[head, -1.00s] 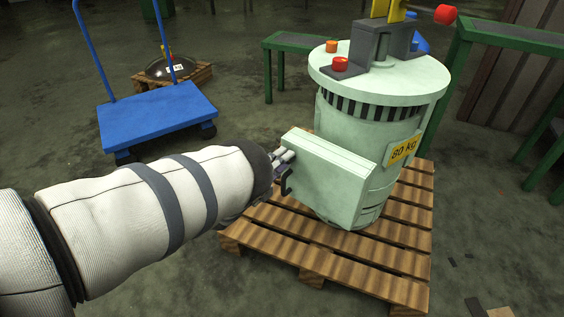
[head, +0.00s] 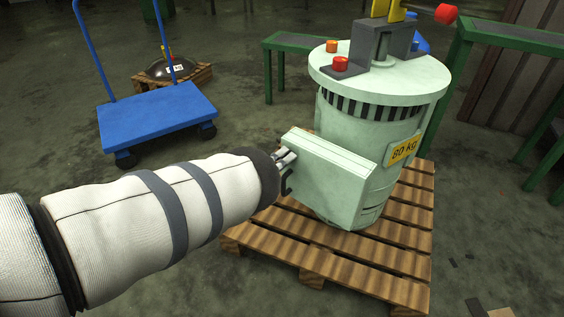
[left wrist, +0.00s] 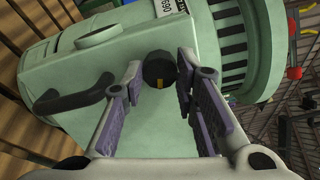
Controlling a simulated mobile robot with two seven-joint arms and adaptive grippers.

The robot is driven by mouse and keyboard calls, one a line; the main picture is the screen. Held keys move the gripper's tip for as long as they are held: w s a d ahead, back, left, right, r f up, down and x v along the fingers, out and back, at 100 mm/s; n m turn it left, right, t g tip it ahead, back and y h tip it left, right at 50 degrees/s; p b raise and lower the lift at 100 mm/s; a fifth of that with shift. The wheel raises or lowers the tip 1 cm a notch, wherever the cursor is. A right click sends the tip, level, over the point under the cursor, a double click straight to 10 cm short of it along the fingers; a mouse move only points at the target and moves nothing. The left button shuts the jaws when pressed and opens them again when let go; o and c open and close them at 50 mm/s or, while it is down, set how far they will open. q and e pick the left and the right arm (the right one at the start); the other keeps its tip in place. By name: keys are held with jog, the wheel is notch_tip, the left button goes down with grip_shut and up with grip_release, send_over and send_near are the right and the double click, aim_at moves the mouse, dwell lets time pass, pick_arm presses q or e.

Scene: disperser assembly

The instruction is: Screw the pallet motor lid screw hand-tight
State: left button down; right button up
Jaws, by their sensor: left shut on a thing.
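The pale green motor (head: 345,130) stands upright on the wooden pallet (head: 400,290). Its box-shaped lid (head: 325,180) faces my left arm. In the left wrist view the lid screw (left wrist: 159,68) is a round black knob with a yellow mark, near the top edge of the lid face (left wrist: 150,135). In the head view the screw is hidden by the hand. A black handle (left wrist: 65,103) sits on the lid beside the fingers. My right gripper is out of view.
A blue cart (head: 157,115) stands at the left, with a dark dome-shaped load on a small pallet (head: 195,76) behind it. Green benches (head: 290,41) stand behind the motor and at the right (head: 520,38). The floor around the pallet is mostly clear.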

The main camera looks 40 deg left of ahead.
pick_arm(q)
jog(key=shift+a, duration=0.1)
jog(key=c, duration=1.3)
grip_release()
jog(key=shift+s, duration=0.1)
jog(key=s, duration=1.2)
jog(key=shift+a, duration=0.15)
